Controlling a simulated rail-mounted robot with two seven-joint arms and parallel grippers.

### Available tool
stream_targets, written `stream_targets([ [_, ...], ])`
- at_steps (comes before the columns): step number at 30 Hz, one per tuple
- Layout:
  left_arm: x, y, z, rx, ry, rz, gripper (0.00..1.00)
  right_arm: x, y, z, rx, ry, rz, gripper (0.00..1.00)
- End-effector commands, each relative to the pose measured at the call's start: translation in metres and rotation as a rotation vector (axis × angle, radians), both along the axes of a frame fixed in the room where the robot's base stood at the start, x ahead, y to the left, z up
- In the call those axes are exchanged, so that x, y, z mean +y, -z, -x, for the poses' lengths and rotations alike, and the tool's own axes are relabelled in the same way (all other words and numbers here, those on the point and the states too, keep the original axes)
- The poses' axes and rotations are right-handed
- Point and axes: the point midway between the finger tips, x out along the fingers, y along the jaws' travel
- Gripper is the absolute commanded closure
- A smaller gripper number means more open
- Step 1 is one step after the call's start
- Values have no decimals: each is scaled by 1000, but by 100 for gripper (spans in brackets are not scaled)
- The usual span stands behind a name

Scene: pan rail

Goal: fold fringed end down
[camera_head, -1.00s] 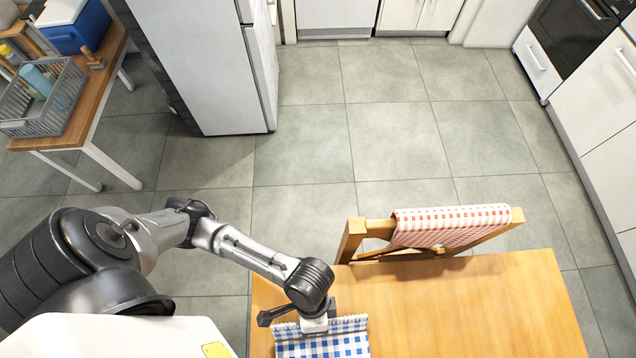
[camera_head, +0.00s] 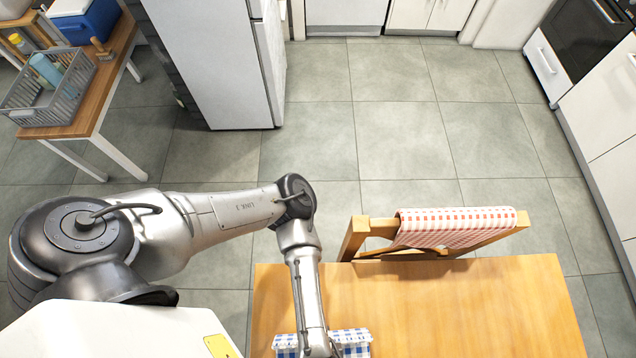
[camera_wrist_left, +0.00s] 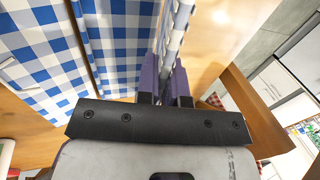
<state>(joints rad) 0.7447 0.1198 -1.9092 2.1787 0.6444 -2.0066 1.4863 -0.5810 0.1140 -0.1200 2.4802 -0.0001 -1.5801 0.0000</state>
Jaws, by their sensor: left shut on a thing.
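The blue-and-white checked cloth (camera_head: 352,343) lies on the wooden table (camera_head: 440,310) at the bottom edge of the head view, partly hidden by my left arm. It fills the upper left of the wrist view (camera_wrist_left: 122,35). My left gripper (camera_wrist_left: 166,78) has purple fingers shut on a raised edge of the cloth, which stands up between them. In the head view the fingers are hidden or below the picture. Whether the pinched edge is the fringed end is hard to tell. My right gripper is in neither view.
A wooden chair (camera_head: 352,240) with a red-and-white checked cloth (camera_head: 455,222) over its back stands at the table's far edge. The table is clear to the right. A side table (camera_head: 95,92) with a grey basket (camera_head: 47,100) is at the far left.

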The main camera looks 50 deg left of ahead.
Motion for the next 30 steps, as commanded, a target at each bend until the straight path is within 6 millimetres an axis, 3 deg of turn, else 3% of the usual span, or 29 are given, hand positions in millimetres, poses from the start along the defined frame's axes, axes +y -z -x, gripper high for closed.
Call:
stream_targets([
  [4, -6, 2, 2, -74, 9, -91, 100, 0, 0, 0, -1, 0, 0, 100],
  [5, -6, 2, 3, -78, 4, -102, 91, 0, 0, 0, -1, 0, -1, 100],
  [8, -4, 3, 4, -67, -3, -96, 81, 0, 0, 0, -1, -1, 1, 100],
  [17, -5, 0, 4, -66, -3, -93, 81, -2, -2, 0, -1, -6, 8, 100],
  [30, -12, -23, 9, -65, -3, -92, 81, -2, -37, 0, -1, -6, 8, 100],
])
